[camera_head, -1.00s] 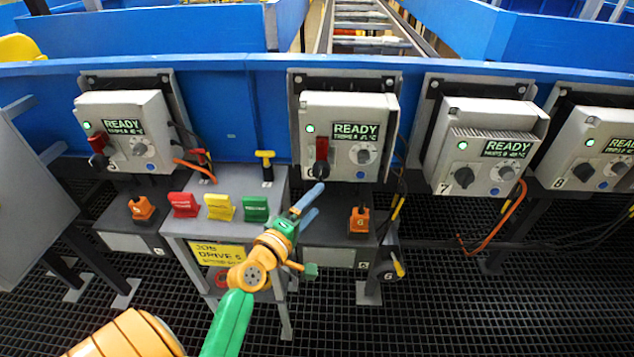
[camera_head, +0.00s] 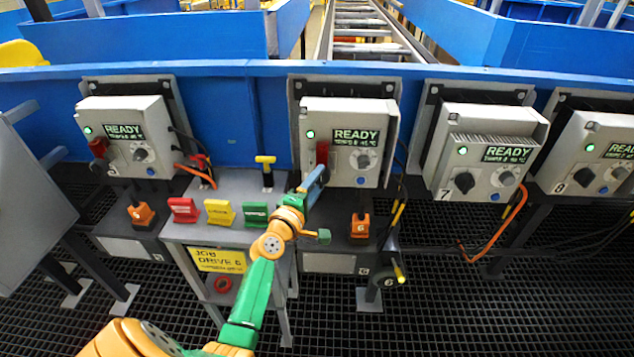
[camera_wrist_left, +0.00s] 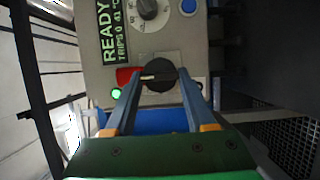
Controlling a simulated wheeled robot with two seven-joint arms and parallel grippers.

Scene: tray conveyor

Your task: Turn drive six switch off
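The drive six box (camera_head: 372,108) is grey, with a green lamp and a READY screen, in the middle of the head view. Its red piece (camera_head: 322,152) stands upright above the black switch knob, which my left gripper mostly hides there. In the left wrist view the black knob (camera_wrist_left: 158,74) shows a pale mark pointing toward the red piece (camera_wrist_left: 124,76), and the lamp is lit green. My left gripper (camera_head: 317,178) is open at the knob. In the wrist view its fingertips (camera_wrist_left: 159,73) lie on either side of the knob; contact cannot be told. My right gripper is not in view.
Similar boxes stand at the left (camera_head: 125,110) and right (camera_head: 487,120), also reading READY. Below is a grey stand (camera_head: 190,235) with red, yellow and green tags and a yellow job sign (camera_head: 218,260). Cables hang beside the boxes. A blue wall (camera_head: 230,120) runs behind.

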